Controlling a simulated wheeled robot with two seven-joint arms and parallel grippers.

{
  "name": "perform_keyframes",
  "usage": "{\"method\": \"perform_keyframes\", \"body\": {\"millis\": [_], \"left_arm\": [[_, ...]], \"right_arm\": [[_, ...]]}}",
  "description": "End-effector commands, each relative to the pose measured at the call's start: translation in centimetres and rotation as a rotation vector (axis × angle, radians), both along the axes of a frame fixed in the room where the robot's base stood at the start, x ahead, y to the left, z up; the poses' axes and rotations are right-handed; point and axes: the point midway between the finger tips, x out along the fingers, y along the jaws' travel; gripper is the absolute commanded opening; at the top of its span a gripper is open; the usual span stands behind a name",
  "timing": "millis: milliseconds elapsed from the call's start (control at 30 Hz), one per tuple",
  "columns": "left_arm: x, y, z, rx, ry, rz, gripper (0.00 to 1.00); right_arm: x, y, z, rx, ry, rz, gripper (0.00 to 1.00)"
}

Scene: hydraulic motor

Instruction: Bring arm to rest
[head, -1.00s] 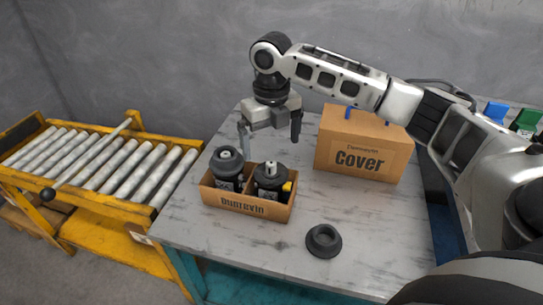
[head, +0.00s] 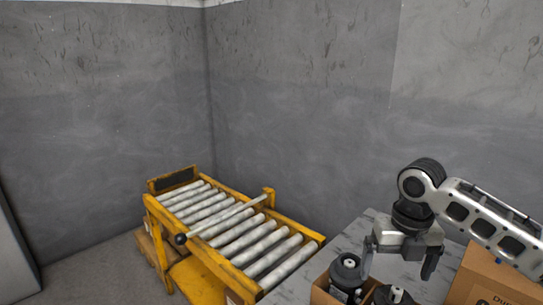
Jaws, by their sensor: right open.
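My right gripper (head: 400,262) hangs at the lower right of the head view, pointing down, with its fingers apart and nothing between them. It is above the grey marbled table (head: 335,257), over or just behind a small open cardboard box (head: 320,297). In the box stand two dark hydraulic motors, one at the left (head: 346,270) and one at the right (head: 392,295), both partly cut off by the frame's bottom edge. My right arm (head: 480,214) reaches in from the right edge. My left gripper does not show.
A yellow roller conveyor (head: 235,232) with a dark-knobbed bar across it stands left of the table. A larger cardboard box (head: 486,280) is at the lower right, partly cut off. Grey walls (head: 300,110) close off the back. Floor shows at the lower left.

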Motion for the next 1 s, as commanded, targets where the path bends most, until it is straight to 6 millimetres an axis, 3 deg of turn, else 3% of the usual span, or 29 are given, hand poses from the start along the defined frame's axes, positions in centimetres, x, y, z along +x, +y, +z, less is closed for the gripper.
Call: {"method": "perform_keyframes", "body": {"millis": [33, 200, 333, 467, 567, 700, 1000], "left_arm": [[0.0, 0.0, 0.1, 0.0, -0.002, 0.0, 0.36], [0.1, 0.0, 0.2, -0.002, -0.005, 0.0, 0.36], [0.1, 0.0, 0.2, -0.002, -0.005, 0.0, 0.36], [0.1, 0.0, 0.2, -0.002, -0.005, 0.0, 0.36], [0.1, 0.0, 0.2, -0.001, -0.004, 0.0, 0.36], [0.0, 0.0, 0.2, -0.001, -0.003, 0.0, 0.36], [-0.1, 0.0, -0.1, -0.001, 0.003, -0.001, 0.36]], "right_arm": [[-1.0, 2.0, -2.2, 0.012, 0.003, -0.05, 0.99], [-4.9, 8.6, -8.1, 0.106, -0.035, -0.411, 0.99], [-8.6, 12.4, -11.0, 0.224, -0.039, -0.795, 0.99], [-12.3, 14.3, -12.6, 0.339, -0.01, -1.25, 0.99], [-14.9, 14.1, -13.2, 0.403, 0.017, -1.613, 0.99], [-17.9, 12.5, -13.7, 0.444, 0.033, -2.043, 0.99], [-24.1, 7.3, -13.9, 0.454, -0.043, -2.761, 0.99]]}}
